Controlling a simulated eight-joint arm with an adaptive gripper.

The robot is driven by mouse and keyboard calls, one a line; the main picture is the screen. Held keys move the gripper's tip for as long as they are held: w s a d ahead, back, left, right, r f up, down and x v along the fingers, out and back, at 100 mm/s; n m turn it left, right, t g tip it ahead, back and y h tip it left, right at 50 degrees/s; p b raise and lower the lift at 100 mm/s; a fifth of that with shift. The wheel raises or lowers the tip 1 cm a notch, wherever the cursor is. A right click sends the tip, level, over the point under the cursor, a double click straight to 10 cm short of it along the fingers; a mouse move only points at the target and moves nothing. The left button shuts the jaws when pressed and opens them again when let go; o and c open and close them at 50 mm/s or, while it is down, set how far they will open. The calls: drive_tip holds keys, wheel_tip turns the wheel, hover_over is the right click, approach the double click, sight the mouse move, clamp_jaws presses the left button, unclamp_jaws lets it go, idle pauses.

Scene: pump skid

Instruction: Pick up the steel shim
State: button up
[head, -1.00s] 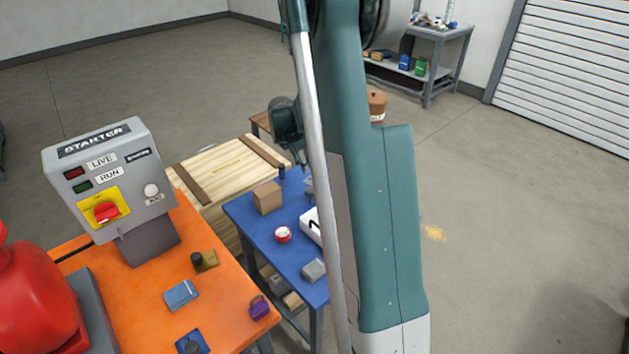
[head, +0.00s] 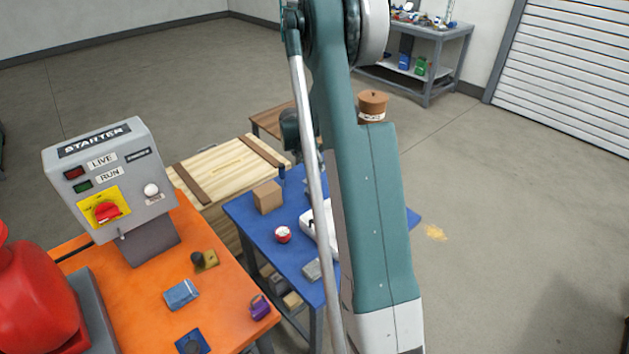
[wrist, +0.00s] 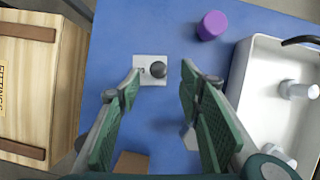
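The steel shim (wrist: 144,77) is a light grey square plate with a dark round knob and a small dark mark. It lies flat on the blue tabletop in the wrist view. My gripper (wrist: 161,77) is open, with green-padded fingers pointing towards the shim. The fingertips appear on the left and right of the knob in the picture, with nothing between the pads. I cannot tell how high they are above the plate. In the head view my arm covers much of the blue table (head: 247,222), and I cannot make out the shim there.
A white tray (wrist: 254,82) holding metal bolts stands right of the shim. A purple cylinder (wrist: 212,25) stands beyond it. A cardboard box (wrist: 132,163) and a grey part (wrist: 190,138) are nearer. A wooden crate (wrist: 28,80) stands left of the table. Blue surface left of the shim is clear.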

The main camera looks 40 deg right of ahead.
drive_tip(key=shift+x, duration=1.1)
drive_tip(key=shift+f, duration=0.1)
drive_tip(key=shift+a+b+x, duration=0.2)
drive_tip(key=shift+b+x, duration=0.8)
drive_tip(key=shift+x, duration=1.5)
drive_tip(key=shift+f, duration=0.1)
drive_tip(key=shift+c, duration=0.2)
drive_tip(key=c, duration=0.9)
